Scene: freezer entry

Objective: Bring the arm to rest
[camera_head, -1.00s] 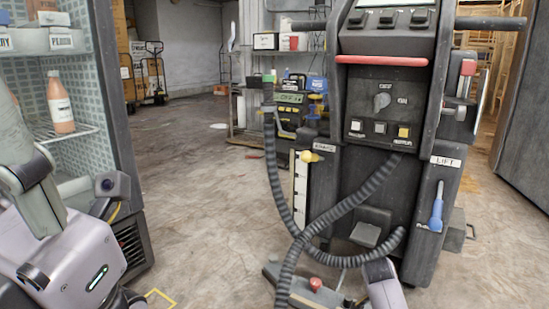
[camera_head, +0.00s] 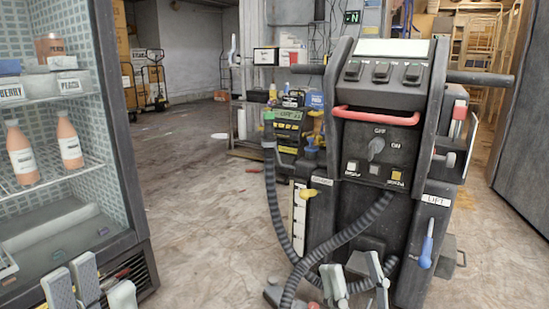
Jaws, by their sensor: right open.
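My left gripper (camera_head: 90,289) shows at the bottom left, in front of the lower part of the glass-fronted cooler. Only its pale grey finger parts are in frame, and how far apart they stand is unclear. My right gripper (camera_head: 356,283) shows at the bottom, right of the middle, in front of the black machine's base. Its two grey fingers are apart with no object seen between them. The rest of both arms is below the picture edge.
The cooler (camera_head: 128,160) with orange bottles (camera_head: 69,142) stands at the left. The black machine (camera_head: 375,150) with a red handle (camera_head: 376,115) and a ribbed hose (camera_head: 278,205) stands close in front. Free floor (camera_head: 195,215) lies between them.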

